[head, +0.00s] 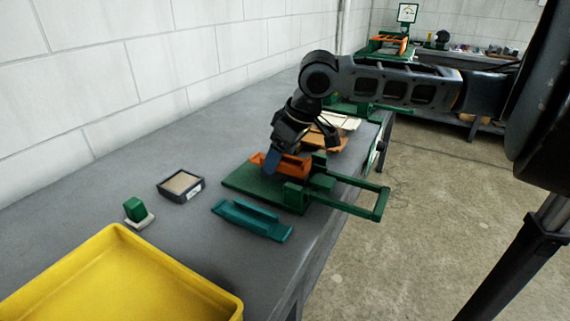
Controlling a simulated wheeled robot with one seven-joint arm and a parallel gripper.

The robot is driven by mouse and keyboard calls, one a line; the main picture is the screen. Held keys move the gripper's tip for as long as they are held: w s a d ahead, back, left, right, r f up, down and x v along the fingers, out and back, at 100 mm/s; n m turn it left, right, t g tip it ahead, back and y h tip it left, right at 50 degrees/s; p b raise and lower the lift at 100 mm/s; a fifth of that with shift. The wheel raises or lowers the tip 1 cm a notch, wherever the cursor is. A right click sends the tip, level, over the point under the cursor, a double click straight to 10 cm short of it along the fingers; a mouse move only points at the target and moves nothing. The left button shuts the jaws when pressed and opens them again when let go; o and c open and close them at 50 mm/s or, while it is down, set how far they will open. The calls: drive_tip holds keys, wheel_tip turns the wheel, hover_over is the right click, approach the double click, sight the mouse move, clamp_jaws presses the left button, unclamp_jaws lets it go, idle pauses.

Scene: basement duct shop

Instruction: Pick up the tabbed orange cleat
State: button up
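An orange cleat (292,166) lies in the green fixture (245,183) on the grey bench, in the middle of the head view. Part of it is hidden behind my gripper, and its tabs are too small to make out. My gripper (271,163) points down over the cleat's left part, with a blue-grey fingertip at or just in front of it. I cannot tell whether it touches the cleat, or whether the fingers are open or shut.
A teal channel piece (251,219) lies in front of the fixture. A dark box (181,197), a small green block (135,209) and a yellow tray (115,240) stand to the left. The fixture's green handle (372,205) juts past the bench edge. Wooden pieces (328,140) lie behind.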

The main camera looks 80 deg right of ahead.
drive_tip(key=shift+f, duration=0.25)
idle(0.4)
drive_tip(key=c, duration=1.3)
drive_tip(key=shift+o, duration=0.2)
drive_tip(key=shift+r, duration=0.25)
